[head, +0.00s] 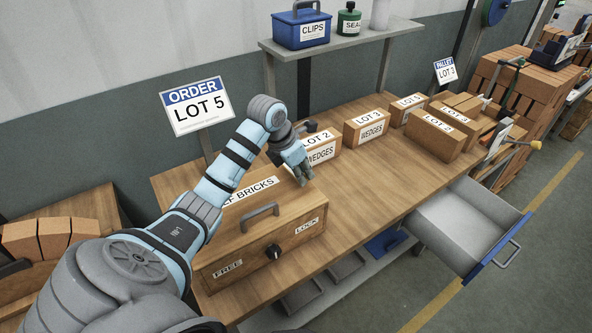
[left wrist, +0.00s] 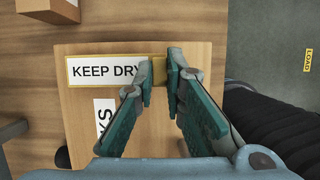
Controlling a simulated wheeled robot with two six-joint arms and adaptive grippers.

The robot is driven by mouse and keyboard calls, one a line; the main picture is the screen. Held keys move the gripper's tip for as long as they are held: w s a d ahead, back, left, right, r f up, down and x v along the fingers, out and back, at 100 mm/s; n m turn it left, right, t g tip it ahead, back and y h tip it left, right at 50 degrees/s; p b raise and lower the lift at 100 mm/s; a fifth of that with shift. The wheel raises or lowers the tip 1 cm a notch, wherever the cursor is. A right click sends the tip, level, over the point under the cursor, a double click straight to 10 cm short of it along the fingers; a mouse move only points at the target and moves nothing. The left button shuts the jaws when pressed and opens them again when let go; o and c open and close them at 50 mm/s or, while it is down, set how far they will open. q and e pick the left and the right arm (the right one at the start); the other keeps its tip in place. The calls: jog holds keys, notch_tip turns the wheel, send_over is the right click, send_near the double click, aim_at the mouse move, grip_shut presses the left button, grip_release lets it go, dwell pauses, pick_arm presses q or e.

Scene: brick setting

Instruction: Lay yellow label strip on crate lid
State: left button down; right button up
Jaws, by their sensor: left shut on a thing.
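The label strip (left wrist: 105,71) shows in the left wrist view as a white face reading KEEP DRY with a yellow edge and a yellow end. My left gripper (left wrist: 160,74) is shut on its yellow end. The strip extends left from the fingers over the crate lid (left wrist: 85,115). I cannot tell whether it touches the lid. In the head view my left gripper (head: 303,175) is over the far right part of the wooden crate (head: 290,242), which has a lid label ending in BRICKS and a handle. The strip cannot be made out there. My right gripper is not in view.
Cardboard boxes marked LOT 2 (head: 323,150) and LOT 3 (head: 366,128) stand just beyond the crate. An ORDER LOT 5 sign (head: 197,105) rises behind. An open drawer (head: 465,225) juts out at the right. Bare tabletop (head: 370,180) lies right of the crate.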

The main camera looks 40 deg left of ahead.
pick_arm(q)
notch_tip(320, 180, down, 4)
jog(key=shift+s+r+b, duration=0.15)
jog(key=shift+r+b, duration=0.05)
jog(key=shift+b, duration=0.75)
jog(key=shift+r+p, duration=0.3)
jog(key=shift+f, duration=0.25)
jog(key=c, duration=1.7)
grip_release()
jog(key=shift+o, duration=0.2)
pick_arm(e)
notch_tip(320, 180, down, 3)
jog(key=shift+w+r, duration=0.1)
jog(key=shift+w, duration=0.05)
pick_arm(q)
jog(key=shift+r, duration=0.1)
jog(key=shift+r, duration=0.3)
jog(key=v, duration=1.1)
jog(key=shift+s+r, duration=0.2)
jog(key=shift+r, duration=0.15)
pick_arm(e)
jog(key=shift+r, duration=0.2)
